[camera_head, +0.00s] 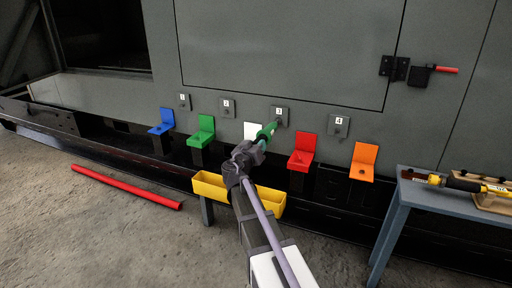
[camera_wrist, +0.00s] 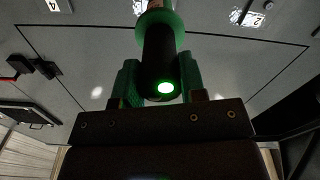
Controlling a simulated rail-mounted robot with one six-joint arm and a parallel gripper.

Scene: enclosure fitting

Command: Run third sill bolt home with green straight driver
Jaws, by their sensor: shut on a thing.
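My gripper (camera_head: 262,141) is shut on the green straight driver (camera_head: 267,131). The driver points up and away, its front end close to the small grey plate marked 3 (camera_head: 280,113) on the enclosure. I cannot tell whether the tip touches the third bolt, which the driver hides. In the wrist view, the driver's black body (camera_wrist: 159,52) sits between the green finger pads of my gripper (camera_wrist: 160,85), with a green collar farther forward. Plate 3 is mostly hidden behind the driver there.
Plates 1 (camera_head: 184,101), 2 (camera_head: 227,108) and 4 (camera_head: 338,126) flank plate 3. Blue (camera_head: 162,122), green (camera_head: 202,131), white (camera_head: 252,130), red (camera_head: 302,153) and orange (camera_head: 364,162) brackets stand below. A yellow trough (camera_head: 210,188) lies under the arm; a table (camera_head: 412,194) holds a yellow-black tool (camera_head: 465,184).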

